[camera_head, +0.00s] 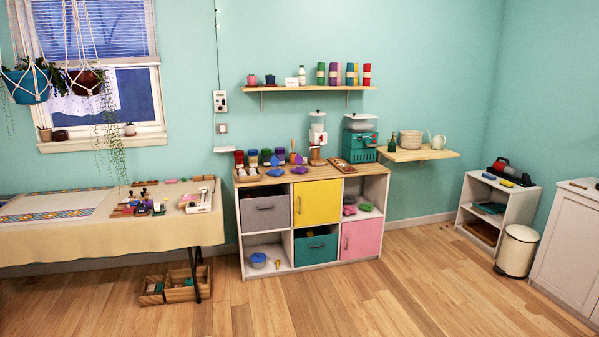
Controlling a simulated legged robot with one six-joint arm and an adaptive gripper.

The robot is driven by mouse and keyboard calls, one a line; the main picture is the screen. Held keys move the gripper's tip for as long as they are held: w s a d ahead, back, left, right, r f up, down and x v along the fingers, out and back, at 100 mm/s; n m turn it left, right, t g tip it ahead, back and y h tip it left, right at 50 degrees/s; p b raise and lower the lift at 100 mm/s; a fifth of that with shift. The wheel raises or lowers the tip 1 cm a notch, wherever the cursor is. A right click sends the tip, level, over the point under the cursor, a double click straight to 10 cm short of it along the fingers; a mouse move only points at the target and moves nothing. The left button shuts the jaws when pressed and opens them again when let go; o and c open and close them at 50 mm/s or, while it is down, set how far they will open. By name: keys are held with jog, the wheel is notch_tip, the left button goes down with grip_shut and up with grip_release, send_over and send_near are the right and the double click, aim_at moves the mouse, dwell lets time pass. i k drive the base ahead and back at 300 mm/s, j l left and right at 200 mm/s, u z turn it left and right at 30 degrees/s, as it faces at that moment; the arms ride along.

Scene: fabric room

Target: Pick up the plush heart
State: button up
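I cannot make out for certain which thing is the plush heart. Small coloured soft-looking shapes lie on top of the cube shelf, among them a purple one (299,170) and a blue-purple one (275,172) near its front edge. More small pieces lie in the shelf's open upper right cubby: a pink one (349,210) and a green one (366,207). All are too small to tell their exact shape. My gripper is not in view.
The cube shelf (290,234) stands against the far wall. A cloth-covered table (60,240) is at left, with wooden boxes (180,288) beneath. At right are a low white shelf (512,203), a bin (517,250) and a cabinet (570,240). The wooden floor (390,295) in front is clear.

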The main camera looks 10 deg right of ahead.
aim_at(301, 170)
jog(key=i+l, duration=0.1)
jog(key=i, duration=1)
jog(key=i+u, duration=0.1)
jog(key=i, duration=0.95)
jog(key=i+l, duration=0.2)
jog(key=i, duration=0.3)
jog(key=i+l, duration=0.15)
jog(key=i, duration=0.35)
jog(key=i+l+u, duration=0.1)
jog(key=i, duration=0.4)
jog(key=i+l, duration=0.3)
jog(key=i, duration=0.2)
jog(key=i+l, duration=0.25)
jog(key=i, duration=0.25)
jog(key=i+l, duration=0.2)
jog(key=i, duration=0.3)
jog(key=u, duration=0.05)
